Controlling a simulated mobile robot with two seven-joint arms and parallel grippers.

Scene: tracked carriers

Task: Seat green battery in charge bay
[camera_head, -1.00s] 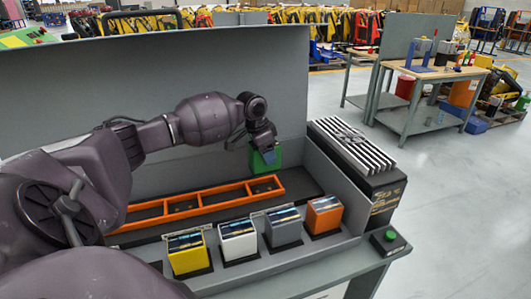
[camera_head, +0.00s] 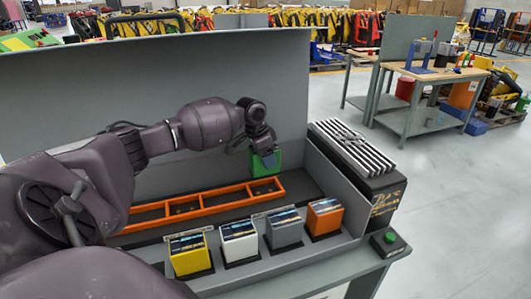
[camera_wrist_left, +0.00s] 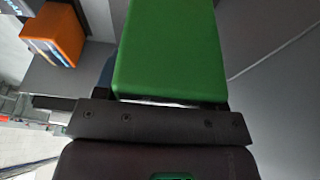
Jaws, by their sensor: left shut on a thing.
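The green battery (camera_head: 266,164) is held upright by my left gripper (camera_head: 263,151), which is shut on it from above. The battery is over the right end of the orange charge-bay frame (camera_head: 195,210), at the rightmost compartment; its lower edge appears at or just above the frame, and I cannot tell whether it touches. In the left wrist view the green battery (camera_wrist_left: 170,45) fills the middle, against the dark gripper body. The other compartments of the frame look empty. My right gripper is not in view.
Yellow (camera_head: 189,258), white (camera_head: 239,245), grey (camera_head: 283,233) and orange (camera_head: 325,218) batteries stand in a row in front of the frame. A tall grey panel (camera_head: 240,70) stands behind. A black unit with grey fins (camera_head: 350,145) and a green button (camera_head: 389,237) are at right.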

